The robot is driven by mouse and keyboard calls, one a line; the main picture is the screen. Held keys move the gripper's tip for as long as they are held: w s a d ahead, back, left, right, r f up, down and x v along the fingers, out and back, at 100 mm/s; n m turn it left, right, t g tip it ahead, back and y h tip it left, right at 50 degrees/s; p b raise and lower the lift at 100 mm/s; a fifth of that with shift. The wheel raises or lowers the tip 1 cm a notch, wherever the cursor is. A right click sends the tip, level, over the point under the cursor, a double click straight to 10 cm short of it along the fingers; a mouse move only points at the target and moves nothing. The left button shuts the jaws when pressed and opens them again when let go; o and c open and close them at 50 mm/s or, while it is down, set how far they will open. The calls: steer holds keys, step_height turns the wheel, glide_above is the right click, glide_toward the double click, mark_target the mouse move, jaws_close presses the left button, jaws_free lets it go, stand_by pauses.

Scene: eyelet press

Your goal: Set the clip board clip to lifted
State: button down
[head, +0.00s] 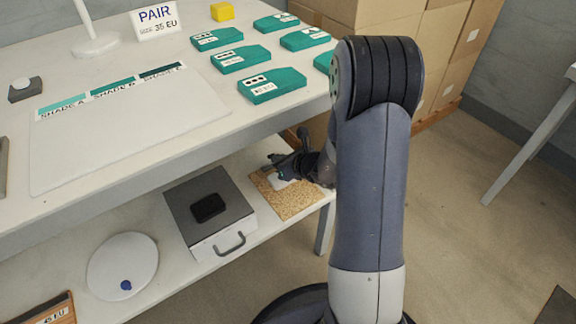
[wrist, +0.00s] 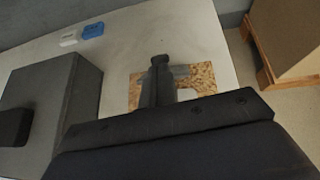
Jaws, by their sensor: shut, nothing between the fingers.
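The clip board (head: 300,204) is a brown speckled board lying on the lower shelf, at the shelf's right end. A white sheet and a small metal clip lie on it, partly covered by my gripper (head: 272,160). In the wrist view the board (wrist: 204,76) shows beyond my gripper (wrist: 160,60), with a grey clip piece (wrist: 181,71) just right of the fingertips. My gripper is shut and empty, over the clip end of the board. I cannot tell whether it touches the clip, or how the clip stands.
A grey box (head: 217,238) with a handle and a black item on top stands left of the board. A white round plate (head: 122,268) lies farther left. The tabletop (head: 130,135) with teal pieces is above the shelf. A white and a blue block (wrist: 93,30) lie behind.

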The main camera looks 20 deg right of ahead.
steer(key=shift+w, duration=0.15)
steer(key=shift+w+a+r+p, duration=0.15)
steer(key=shift+w+r+p, duration=0.15)
steer(key=shift+p, duration=0.7)
steer(key=shift+w+a+r+g+p, duration=0.15)
steer(key=shift+w+g+p, duration=0.25)
steer(key=shift+p, duration=0.55)
steer(key=shift+w+a+g, duration=0.15)
steer(key=shift+w+g, duration=0.15)
steer(key=shift+w, duration=0.2)
